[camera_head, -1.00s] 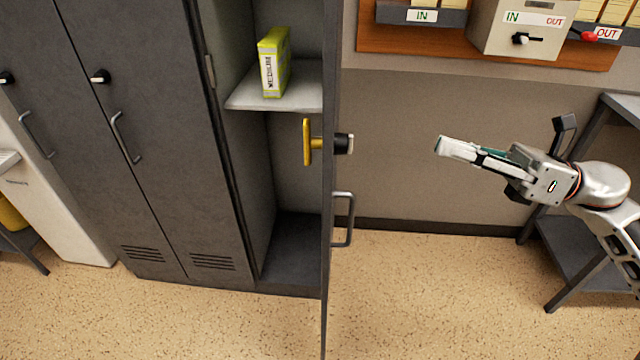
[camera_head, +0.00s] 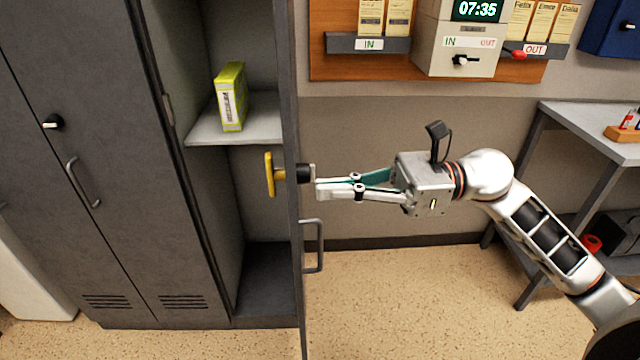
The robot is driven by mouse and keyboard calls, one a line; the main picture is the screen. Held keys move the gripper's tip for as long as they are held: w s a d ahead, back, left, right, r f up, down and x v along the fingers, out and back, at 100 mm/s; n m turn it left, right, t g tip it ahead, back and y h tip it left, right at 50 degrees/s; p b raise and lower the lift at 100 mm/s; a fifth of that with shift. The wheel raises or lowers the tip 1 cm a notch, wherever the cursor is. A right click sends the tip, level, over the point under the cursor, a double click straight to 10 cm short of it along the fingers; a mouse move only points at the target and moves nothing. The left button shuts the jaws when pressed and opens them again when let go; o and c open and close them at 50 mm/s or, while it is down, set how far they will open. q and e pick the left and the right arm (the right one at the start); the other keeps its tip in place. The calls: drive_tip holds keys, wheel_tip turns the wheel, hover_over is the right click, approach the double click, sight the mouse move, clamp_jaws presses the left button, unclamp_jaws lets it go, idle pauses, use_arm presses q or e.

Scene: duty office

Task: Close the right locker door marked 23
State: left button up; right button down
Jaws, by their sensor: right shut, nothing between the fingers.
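The right locker door (camera_head: 291,120) stands open and shows nearly edge-on, pointing toward me. Its black lock knob (camera_head: 304,173) and grey bar handle (camera_head: 314,246) are on its right face; a yellow latch piece (camera_head: 270,175) is on its inner face. No number 23 can be read. My right gripper (camera_head: 318,189) is shut and empty, its fingertips pointing left, close to the door's outer face just beside and below the knob. I cannot tell whether it touches. The open locker (camera_head: 265,275) holds a yellow-green box (camera_head: 231,97) on its shelf (camera_head: 205,130). My left gripper is not in view.
Closed grey locker doors (camera_head: 95,235) are at the left. A time clock (camera_head: 458,45) and card racks (camera_head: 368,45) hang on the wall behind. A grey table (camera_head: 590,125) stands at the right. The floor (camera_head: 400,310) before the wall is clear.

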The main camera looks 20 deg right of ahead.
drive_tip(key=shift+x, duration=1.25)
